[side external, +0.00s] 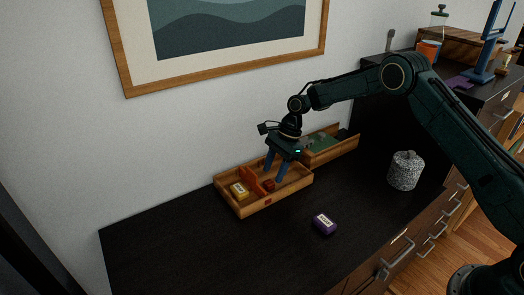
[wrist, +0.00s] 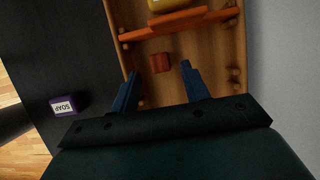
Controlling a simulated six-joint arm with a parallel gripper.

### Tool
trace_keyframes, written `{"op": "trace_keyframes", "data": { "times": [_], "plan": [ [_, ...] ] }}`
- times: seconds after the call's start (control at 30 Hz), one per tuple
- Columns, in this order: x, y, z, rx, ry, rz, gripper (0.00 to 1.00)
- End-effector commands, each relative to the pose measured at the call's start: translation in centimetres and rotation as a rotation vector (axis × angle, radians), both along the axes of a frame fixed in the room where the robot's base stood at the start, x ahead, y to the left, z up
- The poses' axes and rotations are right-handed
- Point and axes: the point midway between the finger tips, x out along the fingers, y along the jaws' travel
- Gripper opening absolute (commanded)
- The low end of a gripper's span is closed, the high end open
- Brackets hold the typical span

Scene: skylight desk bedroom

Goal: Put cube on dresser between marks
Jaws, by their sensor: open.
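A small red cube (side external: 269,185) lies inside a wooden tray (side external: 245,209) on the dark dresser (side external: 170,250). In the wrist view the cube (wrist: 160,62) shows between and just beyond my fingertips, on the tray floor near an orange divider (wrist: 178,22). My gripper (side external: 274,176) is open and points down into the tray, its blue fingers apart. The wrist view shows my gripper (wrist: 160,70) empty; I cannot tell whether either finger touches the cube. I cannot make out any marks on the dresser top.
A yellow box (side external: 239,190) sits in the tray beyond the divider. A purple soap box (side external: 324,223) lies on the dresser in front of the tray. A speckled grey jar (side external: 405,170) stands at right. A wooden holder (side external: 340,151) adjoins the tray. The dresser's left is clear.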

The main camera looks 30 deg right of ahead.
Motion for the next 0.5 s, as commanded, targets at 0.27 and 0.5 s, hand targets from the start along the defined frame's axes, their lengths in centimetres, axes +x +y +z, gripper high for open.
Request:
{"op": "trace_keyframes", "data": {
  "times": [0.27,0.5],
  "plan": [
    [0.1,-1.8,4.4,0.0,-0.004,-0.003,0.46],
    [0.1,-3.0,7.2,0.001,-0.002,-0.002,0.46]
  ]
}}
